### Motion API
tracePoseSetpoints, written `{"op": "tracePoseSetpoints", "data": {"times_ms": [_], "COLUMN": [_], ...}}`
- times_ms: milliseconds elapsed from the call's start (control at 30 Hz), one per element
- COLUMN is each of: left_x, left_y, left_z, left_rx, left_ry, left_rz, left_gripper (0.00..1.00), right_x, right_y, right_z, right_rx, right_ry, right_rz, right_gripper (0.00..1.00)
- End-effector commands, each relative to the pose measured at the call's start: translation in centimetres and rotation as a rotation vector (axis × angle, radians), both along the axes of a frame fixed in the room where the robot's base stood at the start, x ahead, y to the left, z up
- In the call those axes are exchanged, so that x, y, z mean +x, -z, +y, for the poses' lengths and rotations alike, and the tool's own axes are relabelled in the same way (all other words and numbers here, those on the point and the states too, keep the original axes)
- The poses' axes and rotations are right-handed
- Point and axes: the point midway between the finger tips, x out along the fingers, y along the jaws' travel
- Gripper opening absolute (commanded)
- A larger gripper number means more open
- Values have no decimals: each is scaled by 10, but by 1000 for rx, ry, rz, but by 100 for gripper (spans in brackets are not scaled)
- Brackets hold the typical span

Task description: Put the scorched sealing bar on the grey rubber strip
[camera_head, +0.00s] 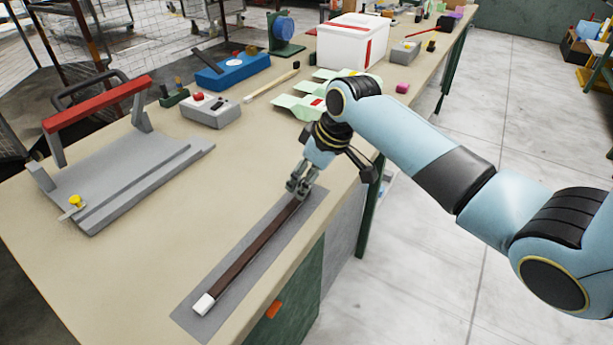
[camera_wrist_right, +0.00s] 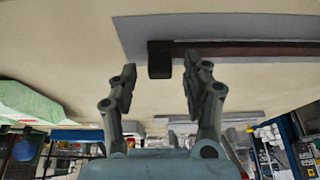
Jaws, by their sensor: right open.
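The scorched sealing bar (camera_head: 248,250) is a long dark brown bar with a white near end. It lies lengthwise on the grey rubber strip (camera_head: 187,315), which shows around it on the bench. My right gripper (camera_head: 299,190) is at the bar's far end. In the right wrist view my right gripper (camera_wrist_right: 160,80) is open, its two fingers apart. The dark end block of the sealing bar (camera_wrist_right: 159,60) shows just beyond and between the fingertips, and the rubber strip (camera_wrist_right: 135,35) shows behind it. I see nothing held. My left gripper is not in view.
A grey press with a red handle (camera_head: 97,104) stands at the left of the bench. Behind are a grey control box (camera_head: 212,112), a blue tool (camera_head: 232,70), green pieces (camera_head: 298,105) and a white bin (camera_head: 352,42). The bench (camera_head: 190,235) is clear between press and strip.

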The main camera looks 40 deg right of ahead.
Motion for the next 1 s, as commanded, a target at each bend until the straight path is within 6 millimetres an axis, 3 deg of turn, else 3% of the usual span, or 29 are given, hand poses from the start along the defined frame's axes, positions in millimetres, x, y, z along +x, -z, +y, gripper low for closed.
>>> {"op": "tracePoseSetpoints", "data": {"times_ms": [167,500,700,1000], "left_x": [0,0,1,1], "left_y": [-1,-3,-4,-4], "left_z": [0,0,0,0], "left_rx": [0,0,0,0], "left_ry": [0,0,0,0], "left_rz": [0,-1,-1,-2], "left_gripper": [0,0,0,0], "right_x": [-3,-27,-38,-42], "right_y": [-9,-75,-103,-111], "right_z": [-2,-13,-17,-18], "right_rx": [-1,-3,-2,0], "right_ry": [1,-1,0,1], "right_rz": [-2,-5,-2,0], "right_gripper": [48,48,48,48]}}
